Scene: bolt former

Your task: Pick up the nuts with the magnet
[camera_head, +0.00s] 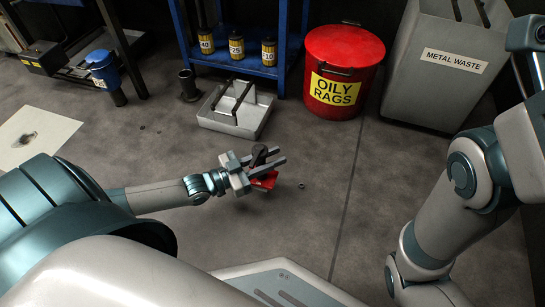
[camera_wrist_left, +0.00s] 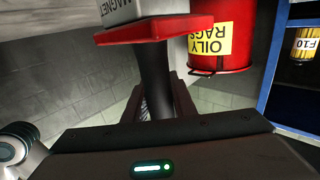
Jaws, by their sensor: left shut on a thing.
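My left gripper (camera_head: 268,160) is shut on the dark handle of the magnet (camera_head: 264,180), above the floor. The magnet's red plate shows below the fingers in the head view. In the left wrist view, the magnet's red plate (camera_wrist_left: 160,28) and grey block lettered MAGNET lie beyond the handle, which stands between the two fingers (camera_wrist_left: 160,100). A small nut (camera_head: 301,185) lies on the floor just right of the magnet, apart from it. A small dark thing (camera_head: 142,127) on the floor farther left is too small to tell. The magnet's underside is hidden. My right gripper is out of view.
A grey tray with a handle (camera_head: 228,125) stands on the floor beyond the left gripper. A red OILY RAGS bin (camera_head: 345,50), a grey METAL WASTE bin (camera_head: 410,85) and a blue shelf (camera_head: 232,66) stand behind. The floor right of the magnet is mostly clear.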

